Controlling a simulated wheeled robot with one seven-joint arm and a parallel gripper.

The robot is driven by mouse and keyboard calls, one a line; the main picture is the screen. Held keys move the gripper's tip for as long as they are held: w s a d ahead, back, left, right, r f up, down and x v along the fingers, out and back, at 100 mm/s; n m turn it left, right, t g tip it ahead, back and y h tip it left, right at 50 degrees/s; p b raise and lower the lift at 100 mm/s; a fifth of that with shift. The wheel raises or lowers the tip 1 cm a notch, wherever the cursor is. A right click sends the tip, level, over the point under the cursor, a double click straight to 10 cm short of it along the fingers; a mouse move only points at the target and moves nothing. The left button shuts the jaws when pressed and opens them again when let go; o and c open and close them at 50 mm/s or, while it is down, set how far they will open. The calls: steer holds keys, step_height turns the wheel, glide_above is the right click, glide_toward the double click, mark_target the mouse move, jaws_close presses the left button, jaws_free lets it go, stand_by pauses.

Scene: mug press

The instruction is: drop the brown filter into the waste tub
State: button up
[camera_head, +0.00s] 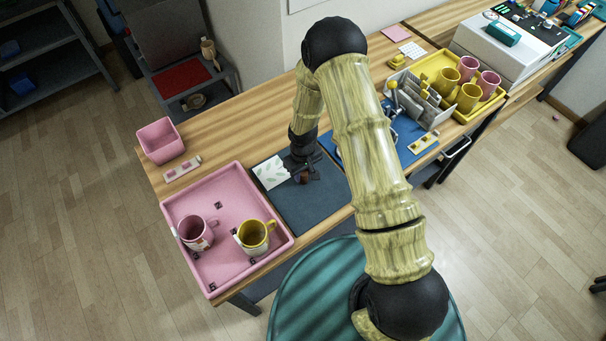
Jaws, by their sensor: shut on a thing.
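My gripper (304,171) points down over the dark grey mat (318,202) at the middle of the table. It is shut on a small brown thing, the brown filter (303,178), which shows only in part at the fingertips. I cannot tell whether the filter touches the mat. A small open pink tub (160,141) stands at the table's left back corner, left of my gripper and apart from it. It looks empty and is the likeliest waste tub, though its label is not readable.
A pink tray (233,205) with a pink mug (196,233) and a yellow mug (254,236) lies between the tub and the front edge. A white patterned sheet (270,172) lies beside my gripper. A blue mat and press stand right, partly behind my arm.

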step_height(320, 180, up, 10)
steer(key=shift+r+b, duration=0.1)
steer(key=shift+b, duration=1.05)
steer(key=d+f+m, duration=0.1)
steer(key=d+m, duration=0.2)
steer(key=d, duration=0.4)
steer(key=w+d+f+m, duration=0.1)
steer(key=d+f+m, duration=0.1)
steer(key=d, duration=0.5)
steer(key=shift+w+f+m, duration=0.2)
steer(key=shift+f+m, duration=0.05)
steer(key=shift+m, duration=0.65)
steer(key=shift+d, duration=0.1)
